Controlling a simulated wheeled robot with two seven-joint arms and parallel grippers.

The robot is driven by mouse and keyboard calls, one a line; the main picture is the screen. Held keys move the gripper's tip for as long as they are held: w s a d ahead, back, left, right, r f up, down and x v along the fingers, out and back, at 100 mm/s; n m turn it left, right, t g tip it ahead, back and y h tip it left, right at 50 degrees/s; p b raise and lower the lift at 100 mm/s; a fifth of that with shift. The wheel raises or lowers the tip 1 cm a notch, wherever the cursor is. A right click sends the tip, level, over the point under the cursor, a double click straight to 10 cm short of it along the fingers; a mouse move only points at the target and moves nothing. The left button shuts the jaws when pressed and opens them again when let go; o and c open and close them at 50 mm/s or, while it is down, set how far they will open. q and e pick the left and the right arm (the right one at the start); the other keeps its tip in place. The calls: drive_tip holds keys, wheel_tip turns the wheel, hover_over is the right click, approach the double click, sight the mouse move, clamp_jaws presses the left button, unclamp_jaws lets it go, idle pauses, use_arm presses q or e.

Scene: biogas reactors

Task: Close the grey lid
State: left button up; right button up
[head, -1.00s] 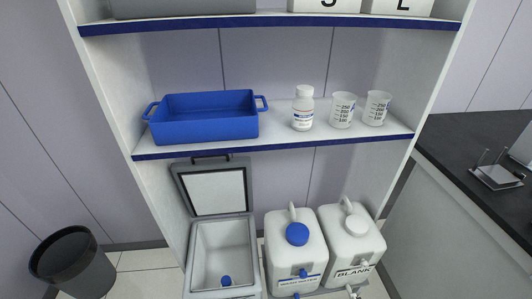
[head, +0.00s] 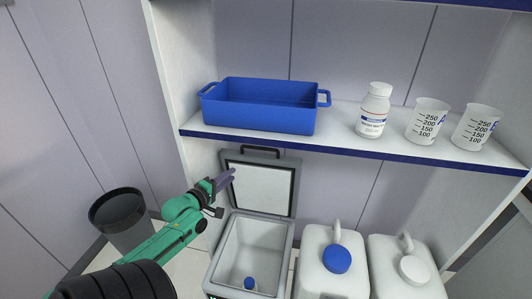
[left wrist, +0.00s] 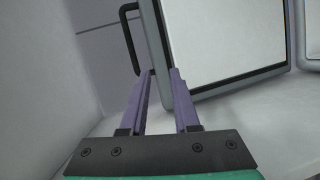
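The grey lid (head: 262,185) stands open and upright at the back of a grey cooler-like box (head: 246,252), with a white inner panel and a dark handle on its top edge. In the left wrist view the lid (left wrist: 215,50) fills the upper right, and its handle (left wrist: 130,28) sticks out at its side. My left gripper (head: 230,176) is in front of the lid's left edge. In the left wrist view its two purple fingers (left wrist: 160,80) are apart with nothing visibly held; the tips overlap the lid's edge in the picture, and contact is unclear. My right gripper is not in view.
Two white canisters, one with a blue cap (head: 337,259) and one with a white cap (head: 415,270), stand right of the box. A shelf above holds a blue tray (head: 258,118), a bottle (head: 373,110) and two beakers (head: 427,121). A black bin (head: 122,220) stands at left.

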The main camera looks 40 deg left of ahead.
sight(259, 149)
use_arm(q)
wheel_tip(259, 149, up, 4)
drive_tip(key=w+d+r+t, duration=0.1)
drive_tip(key=w+d, duration=0.1)
drive_tip(key=shift+n+h, duration=0.4)
drive_tip(key=w+b, duration=0.1)
drive_tip(key=w, duration=0.3)
drive_tip(key=w+a+f+b, duration=0.1)
drive_tip(key=w, duration=0.4)
drive_tip(key=w+a+b, duration=0.1)
drive_tip(key=w, duration=0.3)
drive_tip(key=shift+w+f+b, duration=0.25)
drive_tip(key=shift+f+b, duration=0.05)
drive_tip(key=shift+w, duration=0.2)
drive_tip(key=shift+r, duration=0.1)
clamp_jaws()
